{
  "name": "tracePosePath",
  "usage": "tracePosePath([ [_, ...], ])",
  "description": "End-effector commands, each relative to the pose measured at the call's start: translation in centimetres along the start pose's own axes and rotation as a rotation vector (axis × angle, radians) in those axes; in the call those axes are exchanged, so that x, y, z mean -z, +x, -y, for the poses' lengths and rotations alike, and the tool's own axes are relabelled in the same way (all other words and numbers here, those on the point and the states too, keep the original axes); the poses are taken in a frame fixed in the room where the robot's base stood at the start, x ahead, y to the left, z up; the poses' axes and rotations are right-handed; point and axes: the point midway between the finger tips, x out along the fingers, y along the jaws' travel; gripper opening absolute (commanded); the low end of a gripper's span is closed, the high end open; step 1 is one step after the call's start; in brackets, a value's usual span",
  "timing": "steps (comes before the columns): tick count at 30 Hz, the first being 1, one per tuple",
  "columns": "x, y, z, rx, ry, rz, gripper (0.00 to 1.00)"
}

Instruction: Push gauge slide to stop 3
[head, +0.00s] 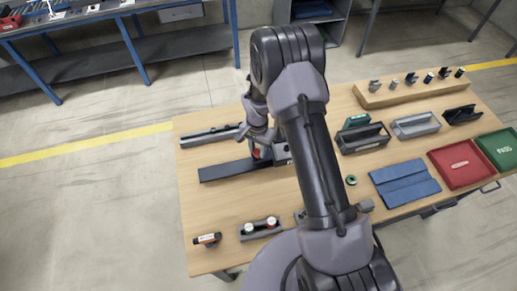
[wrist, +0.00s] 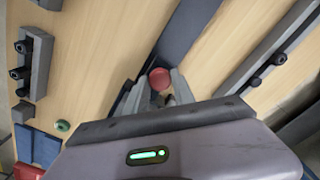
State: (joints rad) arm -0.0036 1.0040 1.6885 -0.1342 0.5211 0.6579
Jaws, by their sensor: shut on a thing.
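The gauge is a dark flat rail (head: 225,170) lying on the wooden table, left of my arm. It also shows in the wrist view as a dark strip (wrist: 190,25). A round red knob (wrist: 160,78), apparently on the slide, sits over the rail. My gripper (wrist: 159,90) is shut on the red knob, with a finger on each side. In the head view my gripper (head: 260,150) is at the rail's right part and mostly hides the slide. I cannot make out the stop numbers.
A second narrow rail (head: 208,137) lies behind the gauge. A block with two white-topped pieces (head: 259,228) and an orange-and-black item (head: 207,239) lie in front. Grey holders (head: 416,125), a blue cloth (head: 405,183) and a red tray (head: 465,163) are at right.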

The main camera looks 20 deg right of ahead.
Motion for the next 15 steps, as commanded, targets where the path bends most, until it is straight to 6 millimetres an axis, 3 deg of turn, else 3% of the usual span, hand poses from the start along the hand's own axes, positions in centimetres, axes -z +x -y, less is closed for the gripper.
tracePosePath([
  [9,-5.1,0.4,5.4,0.005,-0.005,-0.003,0.0],
  [15,-6.8,0.1,6.9,0.003,-0.002,-0.001,0.0],
])
